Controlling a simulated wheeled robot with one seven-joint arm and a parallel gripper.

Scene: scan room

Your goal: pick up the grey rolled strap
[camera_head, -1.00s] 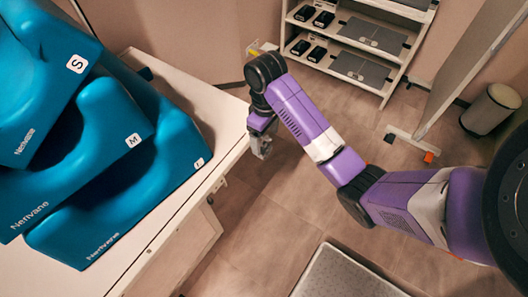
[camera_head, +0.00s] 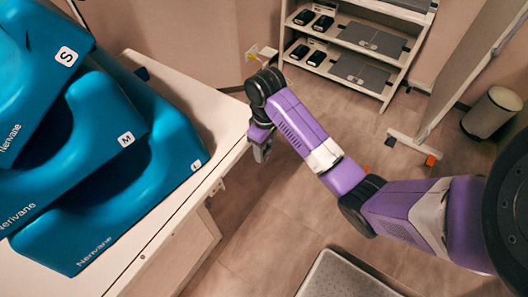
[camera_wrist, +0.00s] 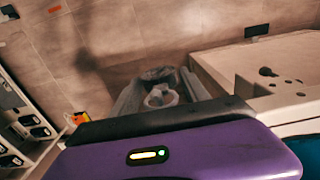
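My gripper (camera_head: 262,152) hangs past the right edge of the white table, over the floor, in the head view. In the wrist view its two pale grey fingers (camera_wrist: 161,94) stand on either side of a grey, ring-shaped roll, which looks like the grey rolled strap (camera_wrist: 160,97). The fingers seem to touch it on both sides, and it appears held clear of the table. The dark wrist edge and purple housing hide the lower part of the grip. In the head view the strap cannot be told apart from the fingertips.
Blue cushions (camera_head: 150,165) marked S, M and L are stacked on the white table (camera_head: 205,105) at left. A shelf (camera_head: 345,50) with dark shoes or devices stands behind. A screen foot (camera_head: 412,144), a bin (camera_head: 490,112) and a grey mat (camera_head: 345,277) stand around open floor.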

